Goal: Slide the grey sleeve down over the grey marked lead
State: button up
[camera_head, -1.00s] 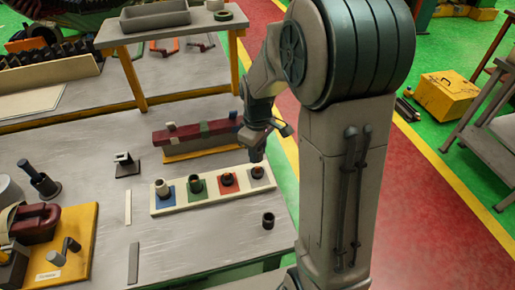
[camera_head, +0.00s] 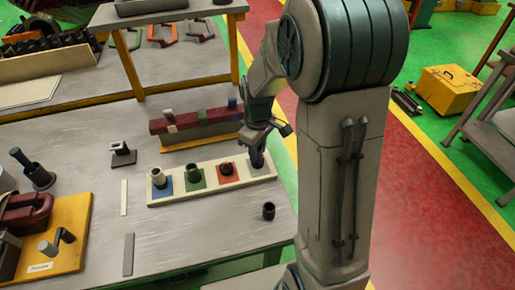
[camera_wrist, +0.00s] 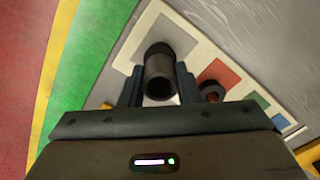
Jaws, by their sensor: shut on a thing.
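The sleeve on the grey square, a dark grey hollow tube, stands upright at the right end of the cream tray (camera_head: 172,202). In the wrist view this sleeve (camera_wrist: 159,78) sits between the two fingers, its open end facing the camera. My gripper (camera_head: 257,163) is lowered over the grey square (camera_head: 266,168) and is shut on the sleeve; in the head view the fingers mostly hide it. The dark red block (camera_head: 187,121) behind the tray carries small upright pieces: a pale greyish one (camera_head: 170,126), a green one (camera_head: 203,118) and a blue one (camera_head: 232,104). I cannot tell which is the grey marked lead.
Other sleeves stand on the tray's blue (camera_head: 165,187), green (camera_head: 195,181) and red (camera_head: 228,174) squares. A small dark cup (camera_head: 268,211) stands near the table's right edge. A dark stand (camera_head: 122,153) is left of the block. The table's front middle is mostly clear.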

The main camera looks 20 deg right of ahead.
jog(key=o, duration=1)
notch_tip(320, 180, up, 14)
jog(key=shift+f, duration=0.1)
jog(key=s+m+t, duration=0.1)
jog(key=s+m, duration=0.1)
jog(key=s, duration=0.3)
jog(key=s+f+m+t, duration=0.1)
jog(key=s+m, duration=0.2)
jog(key=s, duration=0.3)
jog(key=s+f+m+t, duration=0.1)
jog(key=s+m, duration=0.2)
jog(key=s, duration=0.3)
